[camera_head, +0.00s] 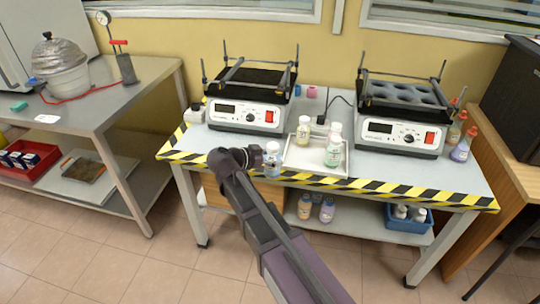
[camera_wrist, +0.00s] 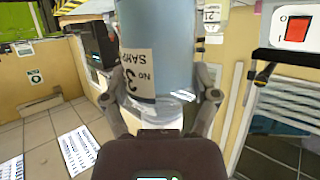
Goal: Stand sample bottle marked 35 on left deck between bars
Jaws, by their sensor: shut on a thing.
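My gripper (camera_head: 262,160) is shut on a sample bottle (camera_head: 272,158) at the front edge of the bench, left of the white tray. In the wrist view the bottle (camera_wrist: 155,50) is between the fingers, pale blue, with a white label. The label shows a 3, and the rest of the number is out of sight. The left shaker's deck (camera_head: 252,78) is dark and flat, with bars (camera_head: 262,62) over it on corner posts. No bottle shows on that deck. My gripper is in front of and below the deck.
The white tray (camera_head: 342,171) holds several bottles. The right shaker (camera_head: 402,128) has a deck with round holes. Bottles (camera_head: 460,150) stand at the bench's right end. A striped edge (camera_head: 400,190) borders the bench. A side table (camera_head: 100,110) stands at left.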

